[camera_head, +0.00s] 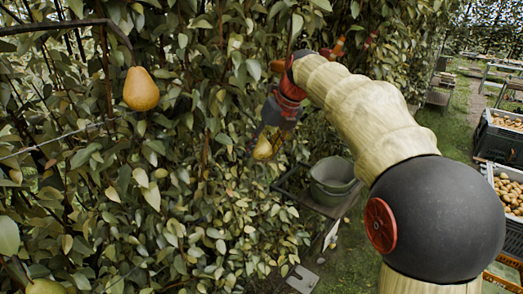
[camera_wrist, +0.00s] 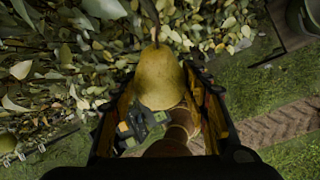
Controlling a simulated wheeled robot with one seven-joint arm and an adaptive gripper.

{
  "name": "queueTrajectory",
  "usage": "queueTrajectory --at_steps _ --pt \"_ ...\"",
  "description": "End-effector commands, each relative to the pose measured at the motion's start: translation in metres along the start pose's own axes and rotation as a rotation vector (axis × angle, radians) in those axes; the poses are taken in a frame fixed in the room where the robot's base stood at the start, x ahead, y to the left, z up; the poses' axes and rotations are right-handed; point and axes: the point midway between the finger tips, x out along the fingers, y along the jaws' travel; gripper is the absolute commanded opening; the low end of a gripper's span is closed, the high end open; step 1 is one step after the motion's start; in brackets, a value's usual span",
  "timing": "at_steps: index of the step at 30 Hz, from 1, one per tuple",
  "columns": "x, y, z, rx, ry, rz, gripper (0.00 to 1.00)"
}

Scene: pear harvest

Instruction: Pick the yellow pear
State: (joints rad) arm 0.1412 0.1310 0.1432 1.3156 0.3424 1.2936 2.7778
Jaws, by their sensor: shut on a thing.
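The yellow pear (camera_wrist: 158,80) is between the fingers of my gripper (camera_wrist: 158,100) in the wrist view, stem end toward the top of the picture. My gripper is shut on it. In the head view my gripper (camera_head: 268,138) is in front of the foliage near the middle, and the pear (camera_head: 263,149) shows at its tip. The pear's lower part is partly hidden by the fingers in the head view. I cannot tell whether its stem is still joined to a branch.
An orange-yellow pear (camera_head: 141,89) hangs at the upper left, and another pear (camera_head: 46,287) shows at the bottom left edge. A green bucket (camera_head: 334,172) stands on a bench right of my gripper. Crates of produce (camera_head: 508,172) stand at the far right. Dense leaves fill the left.

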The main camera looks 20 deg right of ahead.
Motion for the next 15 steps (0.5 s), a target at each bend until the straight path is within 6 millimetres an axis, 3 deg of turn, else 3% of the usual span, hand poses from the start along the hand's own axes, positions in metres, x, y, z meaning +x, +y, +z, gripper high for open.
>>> queueTrajectory --at_steps 15 --pt "-0.001 0.001 -0.0055 -0.001 -0.004 0.0 0.16"
